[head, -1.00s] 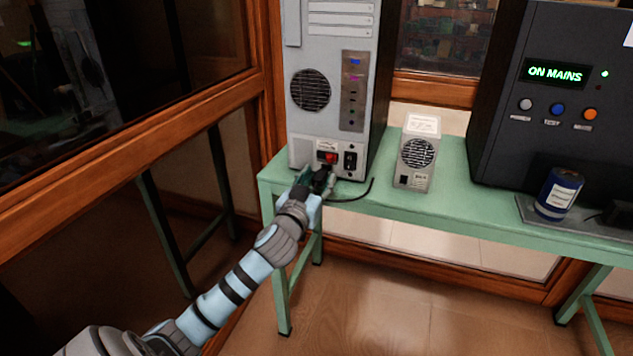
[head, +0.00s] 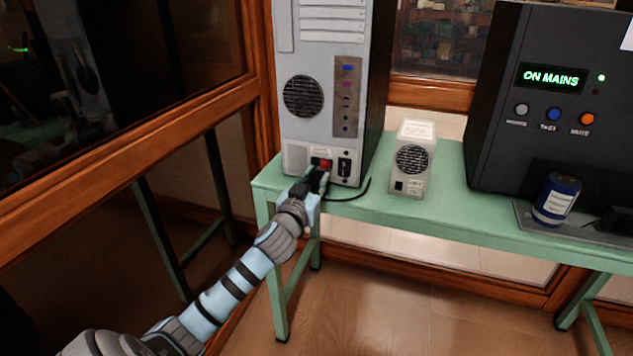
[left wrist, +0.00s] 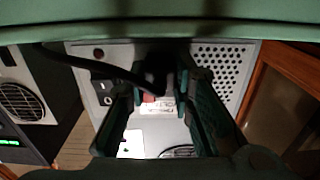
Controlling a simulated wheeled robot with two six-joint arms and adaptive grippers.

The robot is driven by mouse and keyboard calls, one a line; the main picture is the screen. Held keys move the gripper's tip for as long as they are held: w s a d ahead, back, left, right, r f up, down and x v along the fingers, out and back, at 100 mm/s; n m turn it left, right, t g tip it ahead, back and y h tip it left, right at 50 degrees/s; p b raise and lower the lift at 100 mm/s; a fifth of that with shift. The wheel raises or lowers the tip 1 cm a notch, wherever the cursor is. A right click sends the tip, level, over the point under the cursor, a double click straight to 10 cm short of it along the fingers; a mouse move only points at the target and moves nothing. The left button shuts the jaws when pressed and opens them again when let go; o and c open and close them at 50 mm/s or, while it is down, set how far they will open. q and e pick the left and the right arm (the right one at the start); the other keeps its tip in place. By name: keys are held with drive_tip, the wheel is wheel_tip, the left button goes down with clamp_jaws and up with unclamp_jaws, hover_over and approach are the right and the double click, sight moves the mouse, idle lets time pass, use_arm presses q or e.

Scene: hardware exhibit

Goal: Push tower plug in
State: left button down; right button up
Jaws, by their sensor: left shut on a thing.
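The grey computer tower (head: 318,125) stands at the left end of the green table, its back panel facing me. A red switch (head: 323,163) and a black socket (head: 344,167) sit low on that panel. My left gripper (head: 316,181) is at the panel's bottom, just below the red switch. In the left wrist view the gripper (left wrist: 163,76) is shut on the black plug (left wrist: 155,72), whose black cable (left wrist: 110,67) runs left. The plug is close against the panel; its front end is hidden, so I cannot tell how deep it sits. My right gripper is not in view.
A small white fan unit (head: 412,160) stands right of the tower on the green table (head: 460,212). Further right are a dark cabinet (head: 545,95) reading "ON MAINS" and a blue can (head: 557,200). A wood-framed glass wall (head: 130,145) is close on the left.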

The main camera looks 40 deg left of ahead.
use_arm(q)
drive_tip(key=c, duration=1.4)
unclamp_jaws()
drive_tip(key=shift+a, duration=0.15)
drive_tip(key=shift+s+d, duration=0.1)
drive_tip(key=shift+d, duration=0.1)
drive_tip(key=v, duration=1.1)
drive_tip(key=shift+s, duration=0.35)
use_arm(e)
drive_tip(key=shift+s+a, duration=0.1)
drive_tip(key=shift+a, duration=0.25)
use_arm(q)
drive_tip(key=shift+d, duration=0.1)
